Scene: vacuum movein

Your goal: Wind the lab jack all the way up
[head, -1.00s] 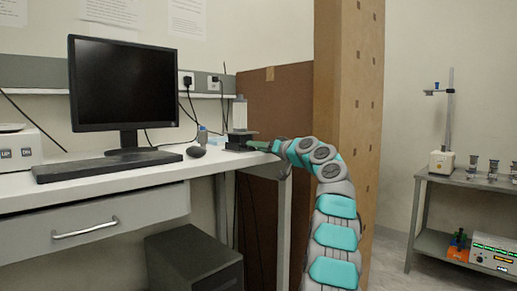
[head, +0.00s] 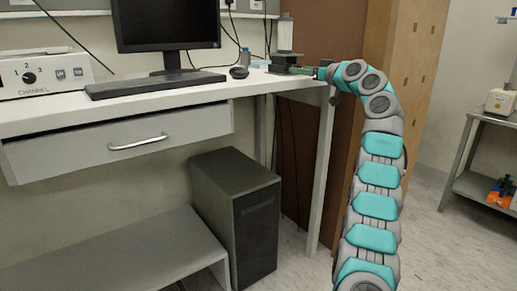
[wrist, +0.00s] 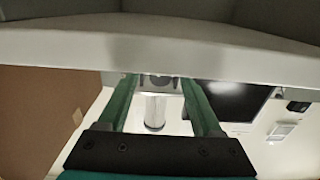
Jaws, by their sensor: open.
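The lab jack (head: 281,59) is a small dark stand at the right end of the white bench. A pale upright container (head: 285,33) stands on top of it. My gripper (head: 301,70), with green fingers, reaches in from the right at the height of the jack's lower part. In the wrist view my gripper (wrist: 162,82) is open, its fingers apart on either side of a small grey part of the jack (wrist: 160,81). The bench edge hides some of the jack there. I cannot tell whether the fingers touch it.
A brown panel (head: 345,40) stands close behind my arm. A computer tower (head: 235,210) is below the bench.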

